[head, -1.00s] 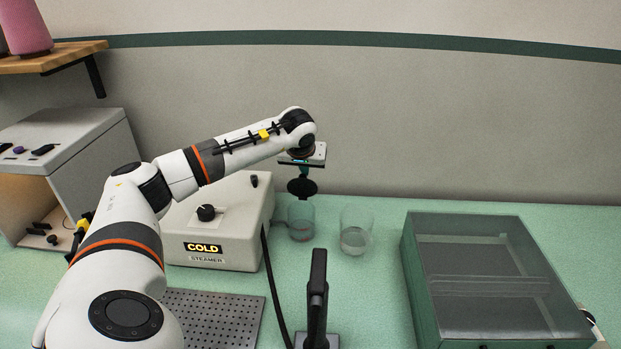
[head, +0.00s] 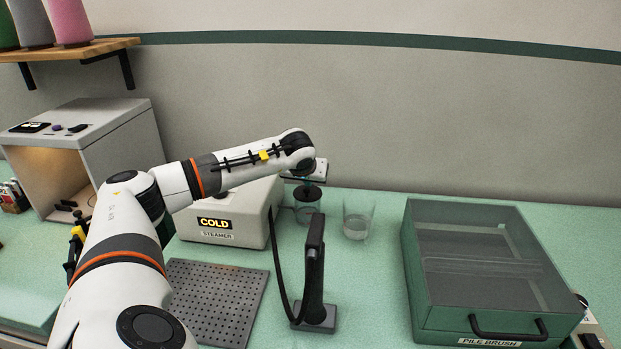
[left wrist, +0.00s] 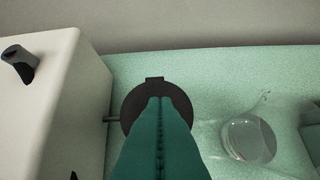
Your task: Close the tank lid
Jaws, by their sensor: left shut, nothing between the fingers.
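The black round tank lid (head: 308,193) lies about level over the mouth of the clear tank (head: 306,212), beside the steamer (head: 225,208). In the left wrist view the lid (left wrist: 130,112) is a dark disc with a small tab at its far edge. My left gripper (head: 307,181) is right above the lid, its teal fingers pointing down, shut and empty. In the left wrist view the fingers (left wrist: 160,100) hide the middle of the lid; I cannot tell whether they touch it. My right gripper is out of view.
A clear beaker (head: 357,220) stands right of the tank. A black upright tool (head: 315,270) on a stand with a hose is in front. A green pile brush case (head: 440,318) is at the right, a perforated plate (head: 215,295) at the front left.

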